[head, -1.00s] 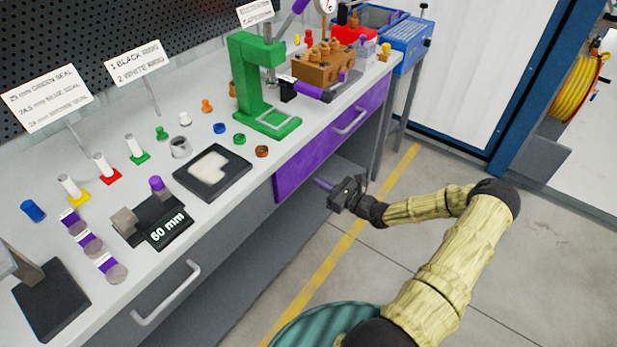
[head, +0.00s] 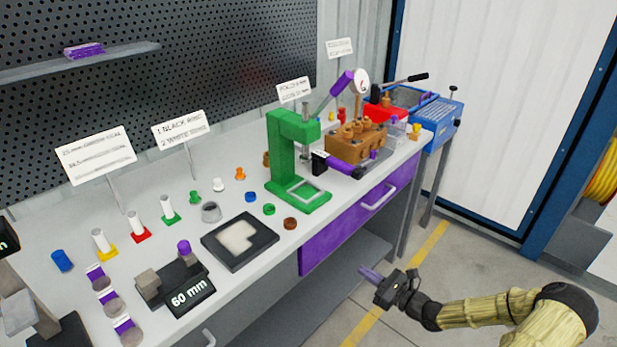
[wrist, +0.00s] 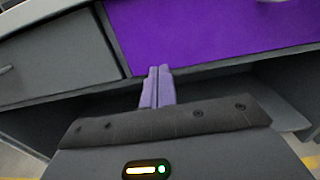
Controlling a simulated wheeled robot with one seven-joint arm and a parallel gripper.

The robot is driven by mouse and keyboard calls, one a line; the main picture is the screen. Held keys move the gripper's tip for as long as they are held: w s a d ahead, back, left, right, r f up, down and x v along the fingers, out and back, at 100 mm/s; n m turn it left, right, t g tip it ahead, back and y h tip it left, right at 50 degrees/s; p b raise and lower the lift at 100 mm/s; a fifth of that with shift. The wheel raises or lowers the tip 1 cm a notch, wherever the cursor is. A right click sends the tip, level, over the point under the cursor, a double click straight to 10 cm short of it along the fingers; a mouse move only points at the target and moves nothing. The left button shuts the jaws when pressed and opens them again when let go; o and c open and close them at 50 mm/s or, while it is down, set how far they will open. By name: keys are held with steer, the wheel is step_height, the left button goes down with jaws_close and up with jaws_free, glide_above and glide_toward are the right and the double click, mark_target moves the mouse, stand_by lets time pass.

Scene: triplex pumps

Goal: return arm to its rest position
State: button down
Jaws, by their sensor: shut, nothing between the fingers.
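My gripper (head: 370,273) is in front of the workbench, below the level of its top and near the purple drawer (head: 345,228). Its purple fingers are together with nothing between them. My arm is bent and reaches in from the lower right in the head view.
The bench top holds a green press (head: 290,165), a brown pump block (head: 357,140), a black tray (head: 262,243), a 60 mm block (head: 190,292) and several small seals. A blue wash unit (head: 437,120) stands beyond. Floor right of the bench is clear.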

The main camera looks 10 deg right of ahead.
steer(key=s+a+r+n+g+h, duration=0.45)
steer(key=s+a+n+g, duration=1)
steer(key=n, duration=0.45)
step_height(320, 180, up, 30)
steer(key=s+a+n+t+h+p, duration=0.1)
steer(key=n+h+p, duration=0.4)
steer(key=n+p, duration=0.5)
steer(key=s+t+p, duration=0.1)
steer(key=p, duration=0.6)
steer(key=shift+s+a+r, duration=0.15)
steer(key=shift+s+a, duration=0.05)
steer(key=shift+s, duration=0.1)
steer(key=shift+h, duration=0.25)
steer(key=shift+w, duration=0.15)
